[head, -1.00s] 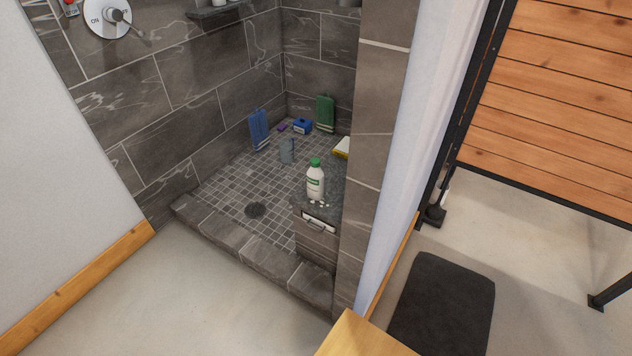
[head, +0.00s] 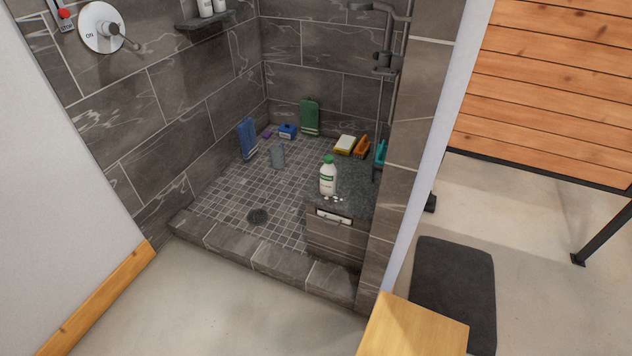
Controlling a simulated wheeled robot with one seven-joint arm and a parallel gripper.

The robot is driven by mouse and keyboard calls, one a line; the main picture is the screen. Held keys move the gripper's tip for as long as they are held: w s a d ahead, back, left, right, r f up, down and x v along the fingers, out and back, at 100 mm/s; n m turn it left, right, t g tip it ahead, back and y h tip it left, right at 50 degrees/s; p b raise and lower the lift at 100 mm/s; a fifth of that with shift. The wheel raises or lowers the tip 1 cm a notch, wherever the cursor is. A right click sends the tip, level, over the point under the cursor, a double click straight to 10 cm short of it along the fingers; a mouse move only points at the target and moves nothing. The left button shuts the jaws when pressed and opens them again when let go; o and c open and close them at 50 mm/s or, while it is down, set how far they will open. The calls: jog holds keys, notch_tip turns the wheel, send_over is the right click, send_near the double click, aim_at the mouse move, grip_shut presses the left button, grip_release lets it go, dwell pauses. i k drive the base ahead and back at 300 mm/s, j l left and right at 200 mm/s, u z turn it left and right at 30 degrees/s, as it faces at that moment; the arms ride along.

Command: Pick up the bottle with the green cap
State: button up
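The bottle with the green cap (head: 328,178) is white with a green label band. It stands upright on the dark stone top of a small cabinet (head: 336,237) at the right front of the shower. A few small white pieces (head: 334,198) lie on the top in front of it. Nothing covers the bottle in the head view. My gripper does not show.
A low tiled curb (head: 265,257) edges the shower. A yellow-and-white item (head: 344,145) lies behind the bottle.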

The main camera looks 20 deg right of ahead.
aim_at(328, 171)
jog(key=i+j, duration=0.15)
jog(key=j, duration=0.2)
jog(key=i+j+z, duration=0.2)
jog(key=i+j, duration=0.15)
jog(key=j, duration=0.3)
jog(key=i+j, duration=0.1)
jog(key=j, duration=0.3)
jog(key=i+j+z, duration=0.1)
jog(key=j, duration=0.25)
jog(key=i+j+z, duration=0.1)
jog(key=i+j, duration=0.25)
jog(key=i, duration=0.2)
jog(key=i+j+z, duration=0.15)
jog(key=i+j, duration=0.2)
jog(key=i, duration=0.85)
